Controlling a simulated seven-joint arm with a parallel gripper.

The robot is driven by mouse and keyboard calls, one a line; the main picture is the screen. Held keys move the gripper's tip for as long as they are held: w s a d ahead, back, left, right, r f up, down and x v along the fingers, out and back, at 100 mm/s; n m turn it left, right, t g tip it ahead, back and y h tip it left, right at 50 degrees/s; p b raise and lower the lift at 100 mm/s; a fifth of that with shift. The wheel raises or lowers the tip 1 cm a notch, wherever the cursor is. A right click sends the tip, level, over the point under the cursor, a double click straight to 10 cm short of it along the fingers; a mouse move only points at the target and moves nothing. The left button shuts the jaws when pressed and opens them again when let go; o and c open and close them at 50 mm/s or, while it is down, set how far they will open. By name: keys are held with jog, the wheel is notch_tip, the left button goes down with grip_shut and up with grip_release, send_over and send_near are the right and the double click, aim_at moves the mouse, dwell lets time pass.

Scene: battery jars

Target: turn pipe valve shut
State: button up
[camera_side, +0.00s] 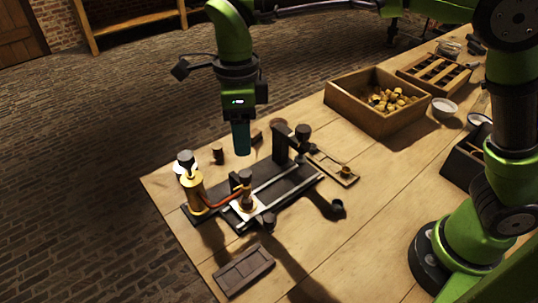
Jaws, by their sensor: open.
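My gripper (241,150) points straight down above the bench, over the back of a dark metal apparatus. It is open, with nothing visible between its fingers, and it appears apart from everything below. The apparatus has a brass cylinder (195,192) with a dark knob on its left end. A red-orange pipe (221,200) runs from it to a smaller brass fitting with a dark top (246,190). I cannot tell which part is the valve handle, nor how far it is turned. A dark upright post (281,143) with an arm stands at the right end.
The wooden table (320,245) has bare room front and right of the apparatus. A wooden box (375,100) of brass pieces and a slotted tray (434,72) stand at the back right. A dark flat slab (243,271) lies in front. A small wooden tray (332,168) lies right of the post.

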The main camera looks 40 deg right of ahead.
aim_at(245, 173)
notch_tip(245, 173, down, 10)
jog(key=shift+r, duration=0.25)
jog(key=shift+c, duration=0.3)
grip_shut()
